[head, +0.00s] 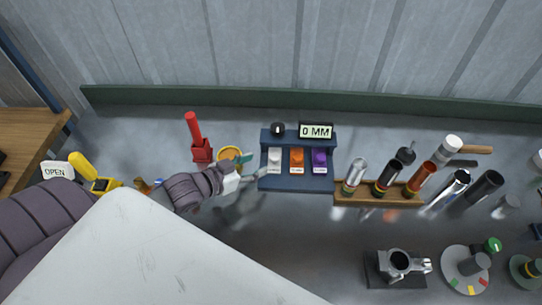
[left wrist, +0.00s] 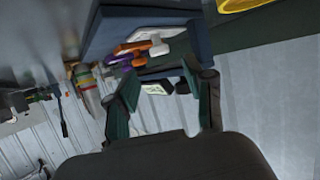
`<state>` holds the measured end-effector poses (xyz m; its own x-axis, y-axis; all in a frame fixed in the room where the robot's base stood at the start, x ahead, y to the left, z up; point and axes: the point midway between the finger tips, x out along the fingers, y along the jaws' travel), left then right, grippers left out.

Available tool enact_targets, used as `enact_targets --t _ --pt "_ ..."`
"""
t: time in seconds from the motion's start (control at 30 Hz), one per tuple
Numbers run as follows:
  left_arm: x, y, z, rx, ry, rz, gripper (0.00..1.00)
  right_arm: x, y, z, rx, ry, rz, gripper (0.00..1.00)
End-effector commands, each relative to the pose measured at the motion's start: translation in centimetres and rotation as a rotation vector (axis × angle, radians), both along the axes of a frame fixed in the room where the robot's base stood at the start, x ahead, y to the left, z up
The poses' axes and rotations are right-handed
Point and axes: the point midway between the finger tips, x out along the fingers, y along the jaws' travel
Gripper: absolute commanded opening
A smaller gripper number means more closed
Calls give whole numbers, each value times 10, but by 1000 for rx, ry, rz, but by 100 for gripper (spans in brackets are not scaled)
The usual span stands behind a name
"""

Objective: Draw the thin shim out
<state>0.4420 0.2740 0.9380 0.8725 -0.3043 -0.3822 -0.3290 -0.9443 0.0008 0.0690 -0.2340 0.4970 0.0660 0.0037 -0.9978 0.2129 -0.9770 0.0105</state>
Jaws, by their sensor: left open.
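A dark blue shim holder (head: 295,185) stands on the grey bench in the head view. It holds a white shim (head: 275,158), an orange shim (head: 297,158) and a purple shim (head: 320,158) side by side; I cannot tell their thicknesses. A display (head: 316,131) behind them reads 0 MM. My left gripper (head: 256,167) is open at the holder's left side, near the white shim. In the left wrist view, the holder (left wrist: 105,32) and the white (left wrist: 155,47), orange (left wrist: 130,49) and purple (left wrist: 118,60) shims lie beyond the open fingers (left wrist: 165,85). My right gripper is out of view.
A wooden rack (head: 380,199) with several cylinders stands right of the holder. A metal fixture (head: 398,265) is at front right.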

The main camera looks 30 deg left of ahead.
Motion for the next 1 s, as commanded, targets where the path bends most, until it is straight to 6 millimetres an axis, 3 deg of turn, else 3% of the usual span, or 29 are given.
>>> enact_targets --t 0.1,0.33,0.77,0.83,1.0 --pt "22 -7 -7 1 -2 1 53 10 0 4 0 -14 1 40" --pt "51 -18 -21 0 0 0 53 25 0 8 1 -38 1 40" --pt "61 -22 -27 1 1 -1 53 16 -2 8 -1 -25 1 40" --pt "61 -22 -27 1 1 -1 46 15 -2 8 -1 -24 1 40" --pt "61 -22 -27 1 1 -1 18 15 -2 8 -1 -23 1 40"
